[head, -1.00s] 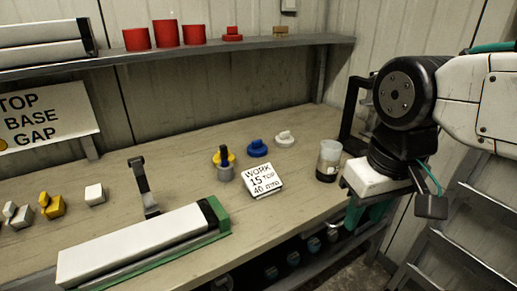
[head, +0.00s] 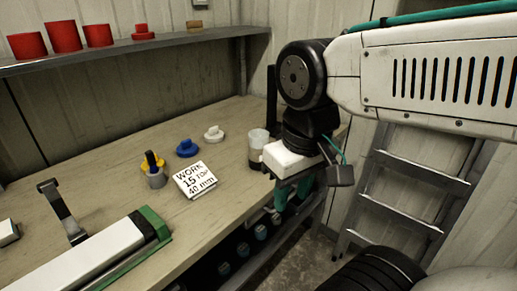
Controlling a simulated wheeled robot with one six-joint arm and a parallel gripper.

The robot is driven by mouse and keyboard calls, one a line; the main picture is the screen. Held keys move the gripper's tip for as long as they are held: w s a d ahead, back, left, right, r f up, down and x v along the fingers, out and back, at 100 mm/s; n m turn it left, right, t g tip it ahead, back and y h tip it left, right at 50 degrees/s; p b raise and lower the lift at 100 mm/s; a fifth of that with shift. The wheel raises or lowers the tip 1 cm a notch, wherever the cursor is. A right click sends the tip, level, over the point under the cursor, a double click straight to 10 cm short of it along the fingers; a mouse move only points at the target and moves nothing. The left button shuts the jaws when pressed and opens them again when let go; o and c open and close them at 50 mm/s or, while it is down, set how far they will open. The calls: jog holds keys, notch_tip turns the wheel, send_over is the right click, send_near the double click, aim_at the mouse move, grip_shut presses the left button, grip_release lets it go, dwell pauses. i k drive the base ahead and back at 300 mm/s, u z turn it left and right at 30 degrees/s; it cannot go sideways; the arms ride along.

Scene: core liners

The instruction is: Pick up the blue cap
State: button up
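Nothing covers the blue cap.
A white sign block (head: 194,180) stands in front of the blue cap. A clear cup (head: 258,148) stands close to my wrist. A long white liner in a green-ended cradle (head: 150,225) lies at front left. A shelf (head: 130,48) with red containers runs behind. A ladder (head: 400,190) stands at right.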

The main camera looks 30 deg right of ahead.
aim_at(186, 149)
jog(key=z, duration=0.4)
jog(key=k, duration=0.45)
jog(key=z, duration=1.05)
jog(key=i, duration=1.05)
jog(key=u, duration=1.2)
jog(key=i, duration=0.65)
jog(key=u, duration=0.75)
